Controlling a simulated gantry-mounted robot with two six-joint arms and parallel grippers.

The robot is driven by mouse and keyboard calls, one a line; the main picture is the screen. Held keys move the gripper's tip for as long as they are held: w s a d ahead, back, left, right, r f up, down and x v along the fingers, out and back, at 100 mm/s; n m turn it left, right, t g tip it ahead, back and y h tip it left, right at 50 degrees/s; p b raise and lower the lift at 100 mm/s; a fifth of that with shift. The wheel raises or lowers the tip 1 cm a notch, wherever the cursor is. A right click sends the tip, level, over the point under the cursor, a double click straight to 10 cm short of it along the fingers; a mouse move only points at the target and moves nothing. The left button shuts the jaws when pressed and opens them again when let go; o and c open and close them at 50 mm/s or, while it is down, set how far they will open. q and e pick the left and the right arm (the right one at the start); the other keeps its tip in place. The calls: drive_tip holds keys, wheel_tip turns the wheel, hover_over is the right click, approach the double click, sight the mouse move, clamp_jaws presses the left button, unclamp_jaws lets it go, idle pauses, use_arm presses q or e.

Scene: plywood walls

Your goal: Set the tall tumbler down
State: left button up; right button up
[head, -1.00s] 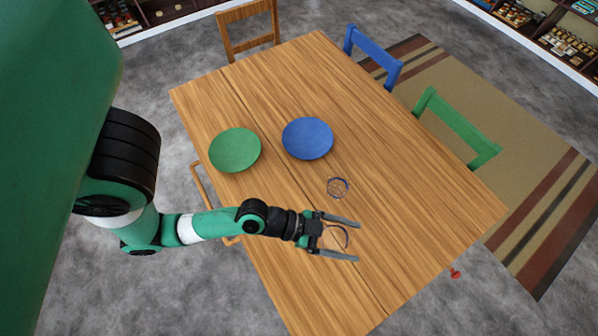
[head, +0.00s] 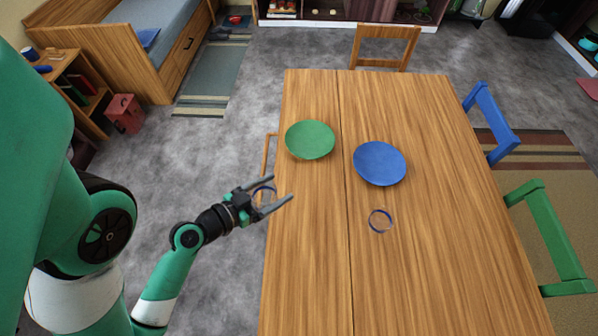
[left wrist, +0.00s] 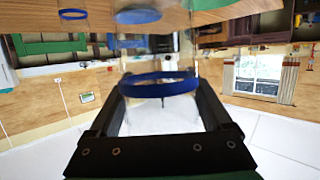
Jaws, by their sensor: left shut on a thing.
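My left gripper (head: 282,188) is shut on a clear tall tumbler (head: 263,195) with a blue band. It holds the tumbler at the left edge of the wooden table, below the green plate in the head view. In the left wrist view the tumbler (left wrist: 158,83) stands between the two fingers, its blue band across the middle. Its height above the table is hard to tell. The table (head: 310,260) has bare wood near the gripper. My right gripper is in neither view.
A green plate (head: 310,139) and a blue plate (head: 380,163) lie on the table. A second clear glass with a blue rim (head: 381,220) stands below the blue plate. The table's front part is clear. Wooden, blue (head: 490,120) and green (head: 548,238) chairs surround it.

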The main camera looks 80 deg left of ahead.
use_arm(q)
drive_tip(key=shift+s+a, duration=0.25)
drive_tip(key=shift+a, duration=0.25)
drive_tip(key=shift+w+f+p, duration=0.15)
drive_tip(key=shift+w+p, duration=0.2)
drive_tip(key=shift+w+a+f+b, duration=0.4)
drive_tip(key=shift+w+a+f, duration=0.1)
drive_tip(key=shift+w+f, duration=1.65)
drive_tip(key=shift+w+a+f+b, duration=0.4)
drive_tip(key=shift+w+a+f, duration=0.1)
drive_tip(key=shift+w+f, duration=1.65)
drive_tip(key=shift+w+a+f+b, duration=0.4)
drive_tip(key=shift+w+a+f, duration=0.1)
drive_tip(key=shift+w+f, duration=1.65)
